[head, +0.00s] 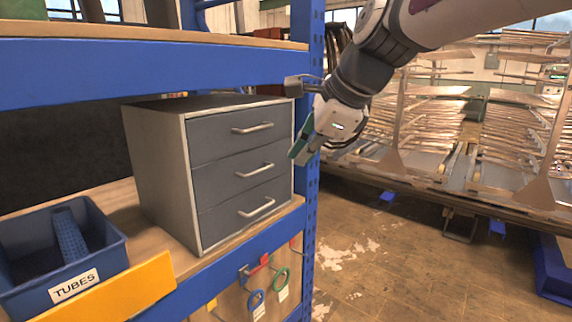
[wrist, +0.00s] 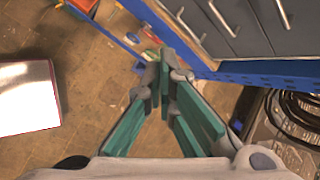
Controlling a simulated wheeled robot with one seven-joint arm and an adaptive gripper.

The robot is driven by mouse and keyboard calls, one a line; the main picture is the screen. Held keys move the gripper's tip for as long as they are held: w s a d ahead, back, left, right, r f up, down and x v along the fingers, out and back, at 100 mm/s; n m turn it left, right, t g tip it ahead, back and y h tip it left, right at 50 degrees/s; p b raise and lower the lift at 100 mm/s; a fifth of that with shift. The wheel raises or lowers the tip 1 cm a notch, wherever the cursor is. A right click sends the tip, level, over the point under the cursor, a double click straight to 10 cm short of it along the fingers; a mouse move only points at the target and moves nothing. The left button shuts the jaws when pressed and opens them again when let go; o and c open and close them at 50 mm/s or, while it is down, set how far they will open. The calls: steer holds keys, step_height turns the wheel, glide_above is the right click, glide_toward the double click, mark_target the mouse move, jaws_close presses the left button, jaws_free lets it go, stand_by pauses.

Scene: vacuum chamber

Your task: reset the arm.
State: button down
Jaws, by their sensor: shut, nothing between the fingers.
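My gripper (head: 301,152) is at the end of my arm, which comes in from the upper right in the head view. It hangs by the right front edge of a grey three-drawer cabinet (head: 158,165), near the blue rack post. In the wrist view my gripper (wrist: 163,62) shows its teal fingers meeting at the tips, with nothing between them. The cabinet's drawer fronts (wrist: 235,28) show at the top right of that view. All three drawers look closed.
A blue bin (head: 112,252) labelled TUBES stands on the wooden shelf left of the cabinet. A blue post (head: 312,215) rises close to my gripper. Coloured tools hang below the shelf. A rack of metal parts (head: 480,120) stands behind at right. The floor (head: 385,265) between is open.

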steer(key=s+d+f+n+h, duration=0.2)
steer(key=s+d+f+n, duration=0.3)
steer(key=s+d+n, duration=0.3)
steer(key=s+d+f+n+h, duration=0.2)
steer(key=s+d+f+n, duration=0.4)
steer(key=s, duration=0.9)
steer(key=d+n, duration=0.2)
steer(key=n, duration=0.1)
steer(key=shift+s+d+f+h, duration=0.25)
steer(key=shift+s+f+h, duration=0.05)
steer(key=shift+s+h, duration=0.1)
steer(key=shift+w, duration=0.15)
